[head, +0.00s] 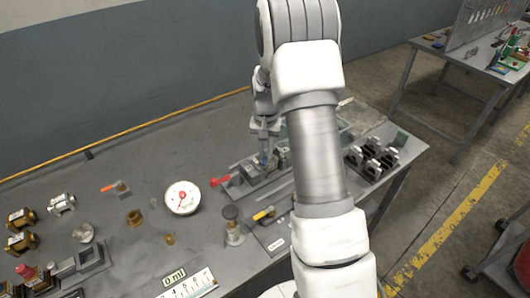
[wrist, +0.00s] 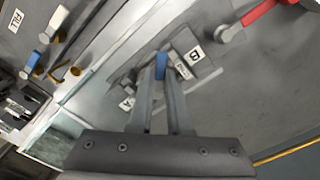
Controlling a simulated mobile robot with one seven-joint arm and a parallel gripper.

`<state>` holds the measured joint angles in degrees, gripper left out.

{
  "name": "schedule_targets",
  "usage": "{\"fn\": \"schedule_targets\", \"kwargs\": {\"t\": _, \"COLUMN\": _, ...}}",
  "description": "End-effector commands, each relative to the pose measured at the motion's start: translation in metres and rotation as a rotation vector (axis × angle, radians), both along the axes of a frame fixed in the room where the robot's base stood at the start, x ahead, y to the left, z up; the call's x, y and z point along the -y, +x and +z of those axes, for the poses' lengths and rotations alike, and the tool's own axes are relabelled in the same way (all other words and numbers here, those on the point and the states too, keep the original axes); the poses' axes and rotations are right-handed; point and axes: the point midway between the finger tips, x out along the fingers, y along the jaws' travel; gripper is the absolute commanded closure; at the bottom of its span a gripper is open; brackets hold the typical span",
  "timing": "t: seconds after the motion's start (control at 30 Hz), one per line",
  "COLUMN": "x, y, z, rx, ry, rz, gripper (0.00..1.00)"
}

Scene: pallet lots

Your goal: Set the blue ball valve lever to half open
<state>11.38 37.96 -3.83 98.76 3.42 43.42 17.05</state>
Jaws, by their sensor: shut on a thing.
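The blue ball valve lever (wrist: 161,64) stands between the fingertips of my gripper (wrist: 163,74) in the wrist view, and the jaws are shut on it. Its valve body sits on a grey plate marked B (wrist: 195,55), partly hidden behind the fingers. In the head view my gripper (head: 263,150) reaches down to this valve on the bench, and only a little blue (head: 262,157) shows there. The lever's exact angle is hard to tell behind the fingers.
A red lever (head: 219,181) lies just left of the valve; it also shows in the wrist view (wrist: 245,20). A round dial gauge (head: 183,198), a yellow-handled valve (head: 263,214) and dark blocks (head: 371,155) stand on the bench. A clear tray (head: 355,118) is behind my arm.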

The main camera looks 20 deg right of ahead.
Motion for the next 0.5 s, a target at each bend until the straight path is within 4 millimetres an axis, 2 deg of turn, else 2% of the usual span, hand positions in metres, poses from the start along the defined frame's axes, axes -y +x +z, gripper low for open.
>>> {"fn": "schedule_targets", "kwargs": {"t": 0.3, "x": 0.0, "y": 0.0001, "z": 0.0006, "rx": 0.0, "ry": 0.0, "rz": 0.001, "gripper": 1.0}}
{"fn": "schedule_targets", "kwargs": {"t": 0.33, "x": 0.0, "y": 0.0001, "z": 0.0006, "rx": 0.0, "ry": 0.0, "rz": 0.001, "gripper": 0.82}}
{"fn": "schedule_targets", "kwargs": {"t": 0.5, "x": 0.0, "y": 0.0001, "z": 0.0005, "rx": 0.0, "ry": 0.0, "rz": 0.0, "gripper": 0.53}}
